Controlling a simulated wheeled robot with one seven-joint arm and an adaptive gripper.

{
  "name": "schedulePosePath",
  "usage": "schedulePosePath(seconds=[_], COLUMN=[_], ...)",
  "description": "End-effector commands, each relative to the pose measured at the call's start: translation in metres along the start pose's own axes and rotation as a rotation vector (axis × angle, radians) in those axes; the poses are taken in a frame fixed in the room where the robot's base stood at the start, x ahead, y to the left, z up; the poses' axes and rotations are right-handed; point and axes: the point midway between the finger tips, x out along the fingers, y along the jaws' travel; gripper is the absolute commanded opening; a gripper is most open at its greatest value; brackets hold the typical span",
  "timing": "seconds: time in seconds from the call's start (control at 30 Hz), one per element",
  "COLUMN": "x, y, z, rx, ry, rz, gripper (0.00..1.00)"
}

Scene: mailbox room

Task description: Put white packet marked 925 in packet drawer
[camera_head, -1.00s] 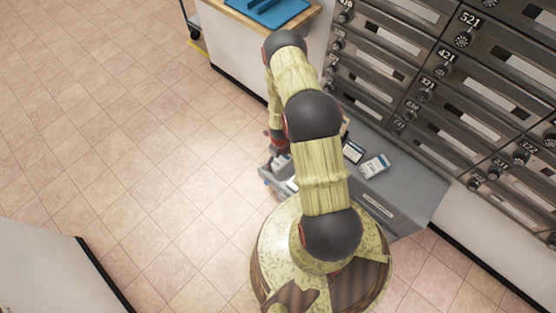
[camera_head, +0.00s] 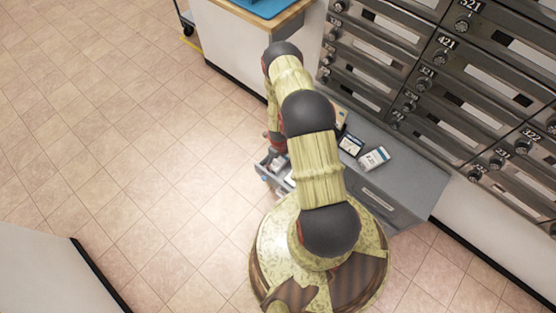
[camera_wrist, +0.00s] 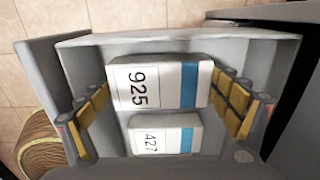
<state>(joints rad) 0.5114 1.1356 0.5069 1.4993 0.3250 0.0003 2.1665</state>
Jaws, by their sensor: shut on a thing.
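The white packet marked 925 (camera_wrist: 160,86), with a blue stripe, is between the yellow-padded fingers of my gripper (camera_wrist: 166,98) in the wrist view. My gripper is shut on it. The packet is within the outline of the open grey packet drawer (camera_wrist: 125,41); I cannot tell if it touches the drawer floor. A white packet marked 427 (camera_wrist: 165,139) lies in the drawer beside it. In the head view the drawer (camera_head: 265,172) sticks out left of the grey cabinet (camera_head: 412,180), and my arm hides most of the gripper.
Two packets lie on the cabinet top: a white one (camera_head: 374,158) and a dark-edged one (camera_head: 350,144). Mailboxes (camera_head: 440,85) with dials line the wall behind. A wood-topped counter (camera_head: 262,35) with a blue tray (camera_head: 262,6) stands at the back. The tiled floor at left is clear.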

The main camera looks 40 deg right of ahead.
Motion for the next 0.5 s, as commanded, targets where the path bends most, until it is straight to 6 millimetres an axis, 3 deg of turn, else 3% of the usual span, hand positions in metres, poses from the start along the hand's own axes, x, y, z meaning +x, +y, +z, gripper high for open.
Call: schedulePosePath(seconds=[0.23, 0.27, 0.4, 0.5], x=[0.0001, 0.0001, 0.0001, 0.0001], y=[-0.0003, -0.0003, -0.0003, -0.0003], z=[0.0003, 0.0003, 0.0003, 0.0003], rx=[0.0, 0.0, 0.0, 0.0], ry=[0.0, -0.001, -0.001, 0.0], rz=[0.0, 0.0, 0.0, 0.0], gripper=[0.62, 0.92, 1.0, 1.0])
